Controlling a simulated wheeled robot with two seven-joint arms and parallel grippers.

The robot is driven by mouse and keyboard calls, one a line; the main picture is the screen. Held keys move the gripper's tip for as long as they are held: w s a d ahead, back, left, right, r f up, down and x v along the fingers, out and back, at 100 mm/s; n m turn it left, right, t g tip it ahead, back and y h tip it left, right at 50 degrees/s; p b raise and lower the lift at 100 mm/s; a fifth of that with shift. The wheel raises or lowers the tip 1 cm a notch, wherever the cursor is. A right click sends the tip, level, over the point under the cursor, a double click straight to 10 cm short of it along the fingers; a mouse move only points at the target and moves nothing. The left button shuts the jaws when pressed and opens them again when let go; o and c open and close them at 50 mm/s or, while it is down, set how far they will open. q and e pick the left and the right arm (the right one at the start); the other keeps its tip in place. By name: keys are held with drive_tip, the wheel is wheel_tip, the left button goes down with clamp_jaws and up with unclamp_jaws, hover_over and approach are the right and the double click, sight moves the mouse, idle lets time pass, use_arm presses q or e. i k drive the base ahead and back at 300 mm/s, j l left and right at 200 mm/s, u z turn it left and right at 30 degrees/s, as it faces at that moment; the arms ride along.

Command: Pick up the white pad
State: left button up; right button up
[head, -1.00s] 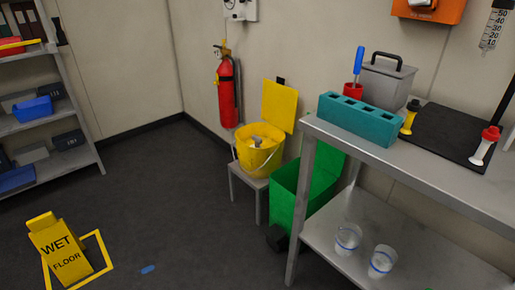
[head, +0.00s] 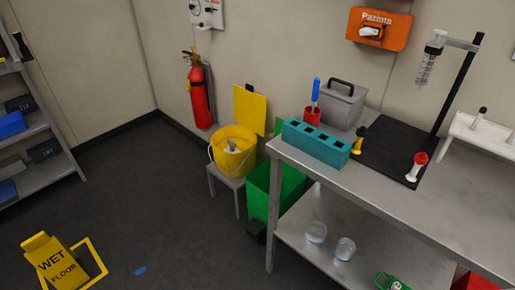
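I cannot make out a thing that is surely the white pad. A small white piece (head: 371,33) sticks out of the front of the orange wall box (head: 379,20) marked "Pazinta"; I cannot tell if it is the pad. Neither of my grippers is in view.
A metal bench (head: 395,205) on the right bears a teal block (head: 316,143), a grey lidded box (head: 343,104), a black stand base (head: 385,152) and a white rack (head: 487,137). A yellow bucket (head: 232,152), green bin (head: 262,190) and wet-floor sign (head: 52,262) stand left of it.

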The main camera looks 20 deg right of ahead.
sight(232, 149)
drive_tip(key=i+z, duration=0.15)
drive_tip(key=z, duration=0.25)
drive_tip(key=i+j+z, duration=0.15)
drive_tip(key=z, duration=0.25)
drive_tip(key=i+j+z, duration=0.1)
drive_tip(key=z, duration=0.3)
drive_tip(key=i+j+z, duration=0.15)
drive_tip(key=j, duration=0.25)
drive_tip(key=i+j+z, duration=0.15)
drive_tip(key=j, duration=0.3)
drive_tip(key=i+j+z, duration=0.15)
drive_tip(key=j, duration=0.3)
drive_tip(key=i+j+z, duration=0.15)
drive_tip(key=j, duration=0.3)
drive_tip(key=i+j+z, duration=0.15)
drive_tip(key=j, duration=0.3)
drive_tip(key=j+z, duration=0.15)
drive_tip(key=j, duration=0.35)
drive_tip(key=i, duration=0.05)
